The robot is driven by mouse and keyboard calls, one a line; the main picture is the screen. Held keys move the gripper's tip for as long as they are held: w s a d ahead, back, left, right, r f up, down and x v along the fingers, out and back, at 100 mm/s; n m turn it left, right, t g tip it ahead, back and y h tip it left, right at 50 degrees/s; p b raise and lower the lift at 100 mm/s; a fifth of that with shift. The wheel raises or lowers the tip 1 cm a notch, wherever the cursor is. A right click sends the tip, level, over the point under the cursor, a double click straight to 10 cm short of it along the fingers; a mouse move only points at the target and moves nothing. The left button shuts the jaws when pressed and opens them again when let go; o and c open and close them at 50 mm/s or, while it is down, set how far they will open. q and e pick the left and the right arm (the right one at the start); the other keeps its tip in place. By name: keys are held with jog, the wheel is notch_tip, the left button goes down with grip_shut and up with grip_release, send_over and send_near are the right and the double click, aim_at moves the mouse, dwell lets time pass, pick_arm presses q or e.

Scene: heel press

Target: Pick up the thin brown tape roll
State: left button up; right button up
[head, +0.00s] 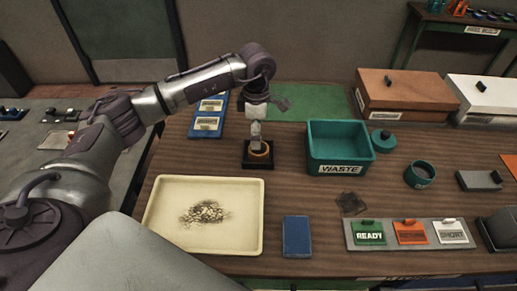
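A thin brown ring that looks like the tape roll (259,150) sits on a small black stand (254,164) near the table's middle. A pale grey upright piece (255,133) rises from the ring's centre. I cannot tell whether it belongs to the stand or to the gripper. My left gripper (262,108) hangs just above this piece, pointing down. Its fingertips are too small and partly hidden, so I cannot tell whether it is open or shut. My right gripper is not in view.
A cream tray (152,217) with dark debris lies in front. A teal WASTE bin (313,160) stands right of the stand. A blue block (297,237), a labelled card rack (462,243), a teal cup (420,175) and boxes (402,95) occupy the rest.

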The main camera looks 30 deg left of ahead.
pick_arm(q)
jog(key=f, duration=0.1)
jog(key=f+p, duration=0.1)
jog(key=f, duration=0.1)
jog(key=f+p, duration=0.1)
jog(key=shift+d+f, duration=0.3)
jog(key=shift+f+p, duration=0.3)
jog(key=shift+f, duration=0.25)
jog(key=c, duration=1.2)
jog(key=shift+c, duration=0.2)
jog(key=shift+w+r, duration=0.1)
